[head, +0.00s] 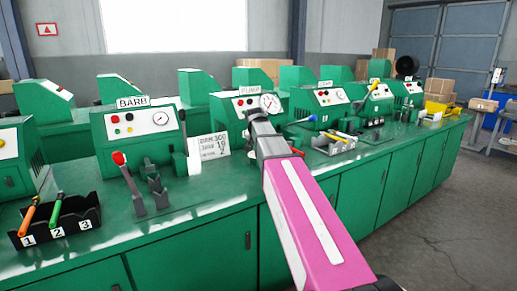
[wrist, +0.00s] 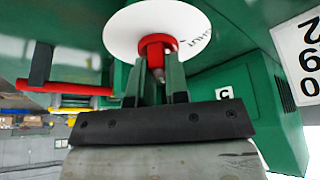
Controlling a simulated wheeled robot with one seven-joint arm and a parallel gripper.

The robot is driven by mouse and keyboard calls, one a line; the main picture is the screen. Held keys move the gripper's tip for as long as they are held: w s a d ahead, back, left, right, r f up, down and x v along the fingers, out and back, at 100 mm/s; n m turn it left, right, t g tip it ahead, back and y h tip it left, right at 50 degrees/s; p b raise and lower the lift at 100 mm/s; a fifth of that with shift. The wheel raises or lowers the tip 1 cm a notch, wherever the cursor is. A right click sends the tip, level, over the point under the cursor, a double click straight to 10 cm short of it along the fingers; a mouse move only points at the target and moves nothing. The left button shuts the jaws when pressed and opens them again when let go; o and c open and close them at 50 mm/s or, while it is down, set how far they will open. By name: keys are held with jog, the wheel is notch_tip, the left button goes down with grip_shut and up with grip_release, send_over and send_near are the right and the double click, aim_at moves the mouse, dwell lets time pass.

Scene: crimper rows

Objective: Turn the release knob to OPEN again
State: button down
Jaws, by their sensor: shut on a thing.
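The release knob (wrist: 157,41) is red and sits at the middle of a round white dial plate (wrist: 122,30) in the wrist view. Dark letters that seem to read SHUT show on the plate, to the right of the knob; an OPEN mark is not visible. My gripper (wrist: 159,72) has its two fingers closed around the knob from below in the picture. In the head view my arm's end is in front of a green machine (head: 222,123) with a nameplate and a gauge. My arm hides the knob and the fingertips there.
A white card with numbers (head: 213,146) stands left of my arm. The BARB machine (head: 133,137) has a red-tipped lever (head: 119,158). A black tray (head: 88,213) with coloured-handled tools is at the left front. In the wrist view a red bar (wrist: 75,88) lies left of my fingers.

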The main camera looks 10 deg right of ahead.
dwell(0.4)
jog(key=c, duration=1.1)
grip_release()
jog(key=shift+r, duration=0.1)
jog(key=v, duration=1)
jog(key=shift+s+r, duration=0.1)
jog(key=shift+r, duration=0.2)
jog(key=shift+s, duration=0.1)
